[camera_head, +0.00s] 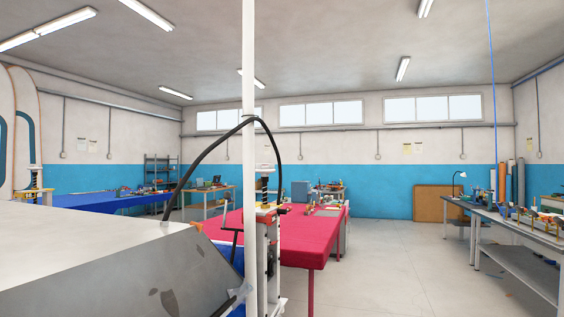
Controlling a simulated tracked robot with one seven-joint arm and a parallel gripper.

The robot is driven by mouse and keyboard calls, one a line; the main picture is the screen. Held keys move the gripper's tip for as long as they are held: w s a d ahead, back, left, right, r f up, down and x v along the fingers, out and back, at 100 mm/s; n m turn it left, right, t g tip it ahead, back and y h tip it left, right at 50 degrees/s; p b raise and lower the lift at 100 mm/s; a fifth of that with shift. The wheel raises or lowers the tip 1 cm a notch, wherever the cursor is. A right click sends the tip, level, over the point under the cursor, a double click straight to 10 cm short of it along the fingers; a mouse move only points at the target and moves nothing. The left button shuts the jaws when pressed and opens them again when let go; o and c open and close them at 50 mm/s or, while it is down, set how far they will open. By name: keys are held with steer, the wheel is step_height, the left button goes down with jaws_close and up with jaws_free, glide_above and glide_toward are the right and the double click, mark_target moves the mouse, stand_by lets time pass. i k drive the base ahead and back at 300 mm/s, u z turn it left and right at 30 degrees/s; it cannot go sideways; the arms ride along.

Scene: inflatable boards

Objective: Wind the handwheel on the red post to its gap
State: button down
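No handwheel, and no gap belonging to one, can be made out in the head view. A narrow upright assembly (268,225) with white, black and small red parts stands near the middle, partly hidden by a white pole. I cannot tell if it is the red post or part of my own body. My gripper is not in view.
A red-covered table (310,237) stands just right of centre, with small items at its far end. A blue-covered table (100,201) is at left. A grey workbench (520,232) with tools stands at right. The floor (405,270) between red table and workbench is clear.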

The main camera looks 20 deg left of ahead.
mark_target(264, 169)
steer(key=z, duration=0.2)
steer(key=i, duration=1.05)
steer(key=u, duration=0.4)
steer(key=i, duration=0.8)
steer(key=u, duration=0.75)
steer(key=i, duration=0.25)
steer(key=u, duration=0.25)
steer(key=k, duration=0.85)
steer(key=u, duration=0.2)
steer(key=i, duration=0.9)
steer(key=z, duration=0.1)
